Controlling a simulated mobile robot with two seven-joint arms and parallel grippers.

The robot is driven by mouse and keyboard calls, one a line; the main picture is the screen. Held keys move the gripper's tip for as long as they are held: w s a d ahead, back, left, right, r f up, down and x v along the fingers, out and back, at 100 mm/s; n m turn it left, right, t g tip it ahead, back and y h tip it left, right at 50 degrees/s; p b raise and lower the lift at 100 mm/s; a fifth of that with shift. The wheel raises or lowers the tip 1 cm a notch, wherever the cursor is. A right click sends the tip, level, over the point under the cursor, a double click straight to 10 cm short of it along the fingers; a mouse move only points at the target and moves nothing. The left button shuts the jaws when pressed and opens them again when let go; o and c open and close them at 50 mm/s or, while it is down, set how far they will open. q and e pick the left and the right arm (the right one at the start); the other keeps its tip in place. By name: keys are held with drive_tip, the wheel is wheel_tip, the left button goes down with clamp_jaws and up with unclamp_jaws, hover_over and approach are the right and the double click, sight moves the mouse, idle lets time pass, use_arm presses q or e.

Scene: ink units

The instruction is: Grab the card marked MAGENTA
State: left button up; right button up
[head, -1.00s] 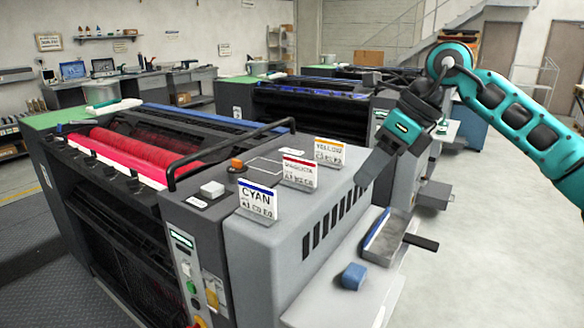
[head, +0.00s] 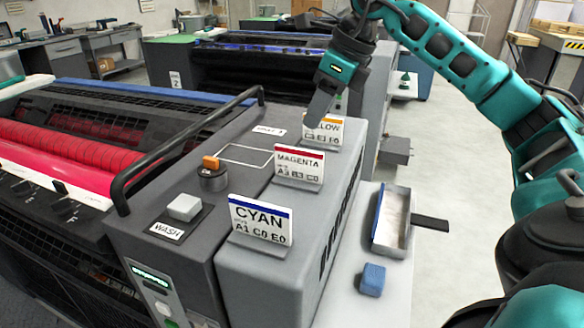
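The MAGENTA card (head: 299,167) stands upright on top of the grey press unit, white with a red band along its top. It is the middle one of three cards. The CYAN card (head: 261,219) with a blue band stands nearer to me. The YELLOW card (head: 325,131) with an orange band stands farther back, its left part hidden by my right gripper. My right gripper (head: 316,117) points down, above and beyond the MAGENTA card and in front of the YELLOW card. I cannot tell whether its fingers are apart. My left gripper is not in view.
A black bar handle (head: 190,140), an orange-topped knob (head: 212,172) and a WASH button (head: 184,207) stand left of the cards. A tray (head: 391,217) and a blue block (head: 372,280) are on the lower shelf to the right. Red rollers (head: 60,150) lie at left.

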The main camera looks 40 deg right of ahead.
sight(299, 149)
drive_tip(key=x, duration=1)
drive_tip(key=shift+f, duration=0.3)
drive_tip(key=shift+f, duration=0.25)
drive_tip(key=shift+c, duration=0.2)
clamp_jaws()
